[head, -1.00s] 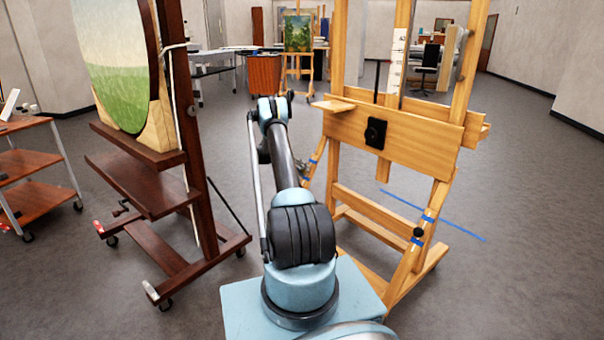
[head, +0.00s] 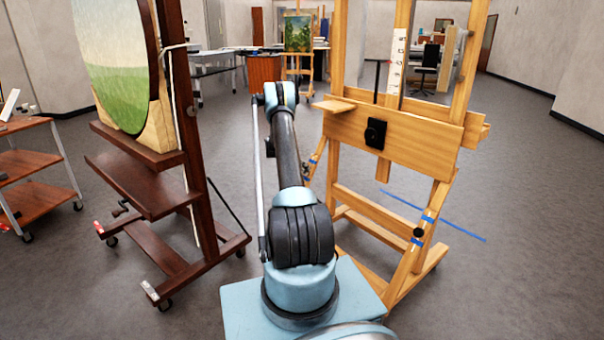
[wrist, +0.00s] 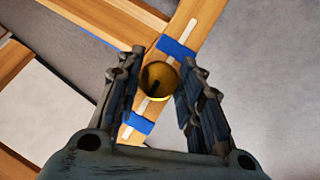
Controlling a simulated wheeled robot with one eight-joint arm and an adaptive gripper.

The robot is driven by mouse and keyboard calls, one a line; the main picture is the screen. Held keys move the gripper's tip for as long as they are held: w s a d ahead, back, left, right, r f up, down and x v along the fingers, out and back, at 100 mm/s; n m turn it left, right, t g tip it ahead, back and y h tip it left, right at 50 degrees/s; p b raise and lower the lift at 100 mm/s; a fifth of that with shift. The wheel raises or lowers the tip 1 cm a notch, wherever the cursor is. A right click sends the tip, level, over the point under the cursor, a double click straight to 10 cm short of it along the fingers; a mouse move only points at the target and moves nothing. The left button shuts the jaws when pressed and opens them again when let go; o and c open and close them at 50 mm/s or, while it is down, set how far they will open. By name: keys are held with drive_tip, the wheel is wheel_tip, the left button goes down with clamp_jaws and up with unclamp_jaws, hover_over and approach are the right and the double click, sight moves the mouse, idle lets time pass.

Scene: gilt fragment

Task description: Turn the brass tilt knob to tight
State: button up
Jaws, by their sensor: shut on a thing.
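The round brass knob (wrist: 158,81) shows in the wrist view on a slanted wooden strut of the light easel. No tight marking is readable. In the head view, my gripper (head: 308,169) is small beside the easel's left strut, partly behind my arm, and the knob cannot be made out.
The light wooden easel (head: 400,140) stands right of my arm, with a black knob (head: 375,133) on its panel and another dark knob (head: 418,233) on its right strut. A dark easel (head: 180,130) with a painting stands left. Open floor lies at right.

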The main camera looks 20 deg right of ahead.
idle(0.4)
drive_tip(key=o, duration=1)
drive_tip(key=shift+o, duration=0.2)
drive_tip(key=shift+r, duration=0.1)
drive_tip(key=v, duration=1.1)
drive_tip(key=shift+a+r, duration=0.25)
drive_tip(key=shift+a, duration=0.05)
